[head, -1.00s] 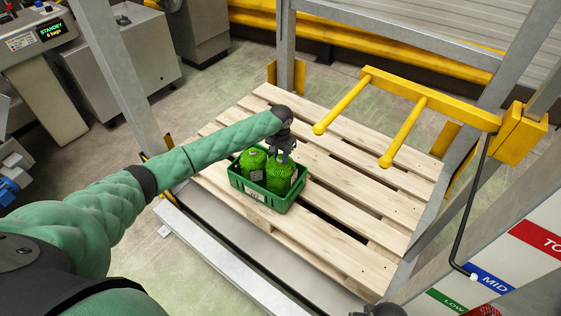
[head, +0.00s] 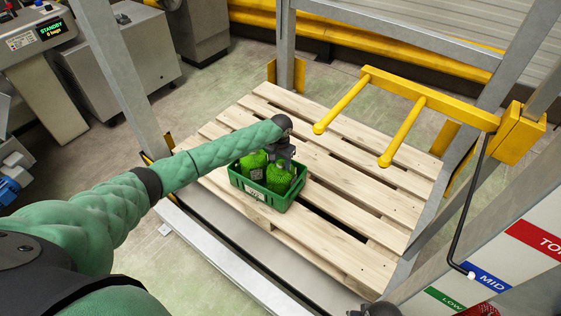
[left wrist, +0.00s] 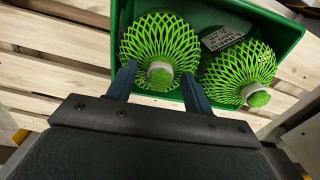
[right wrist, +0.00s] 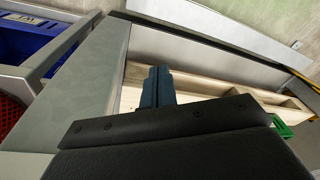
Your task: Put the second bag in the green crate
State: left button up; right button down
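The green crate (head: 262,200) sits on the wooden pallet. Two green net bags stand side by side in it: the left bag (head: 253,166) and the right bag (head: 281,178). In the left wrist view both bags (left wrist: 158,40) (left wrist: 240,65) stand inside the crate walls (left wrist: 293,40), pale clipped necks toward the camera. My left gripper (head: 282,163) is low over the right bag. Its fingers (left wrist: 158,88) are spread on either side of that bag's neck, with gaps between. My right gripper (right wrist: 158,85) is shut and empty, away from the crate.
The pallet (head: 345,180) has free slats around the crate. A yellow two-pronged rack (head: 430,100) juts over its right side. Grey posts (head: 285,45) frame the pallet. A blue bin (right wrist: 40,38) shows in the right wrist view.

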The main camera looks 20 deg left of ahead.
jog(key=shift+w, duration=0.1)
pick_arm(q)
jog(key=shift+r, duration=0.55)
notch_tip(320, 180, up, 11)
jog(key=b, duration=0.2)
jog(key=s+d+f+m+h, duration=0.1)
jog(key=s+d+f, duration=0.2)
jog(key=s+d, duration=0.35)
jog(key=s+d+f+h, duration=0.1)
jog(key=s+d+f, duration=0.3)
jog(key=s, duration=0.6)
jog(key=s+d+f+m, duration=0.1)
jog(key=s+d+f, duration=0.3)
jog(key=s, duration=0.5)
jog(key=s+a+r+n, duration=0.1)
jog(key=s+a, duration=0.2)
jog(key=s, duration=0.9)
jog(key=s+a+r+n+t, duration=0.1)
jog(key=s+a, duration=0.3)
jog(key=s, duration=0.8)
jog(key=shift+s+r+n+y, duration=0.3)
jog(key=shift+s+n+y, duration=0.1)
jog(key=shift+n, duration=0.1)
pick_arm(e)
notch_tip(320, 180, up, 8)
jog(key=s, duration=0.1)
jog(key=shift+s, duration=0.3)
jog(key=shift+d, duration=0.1)
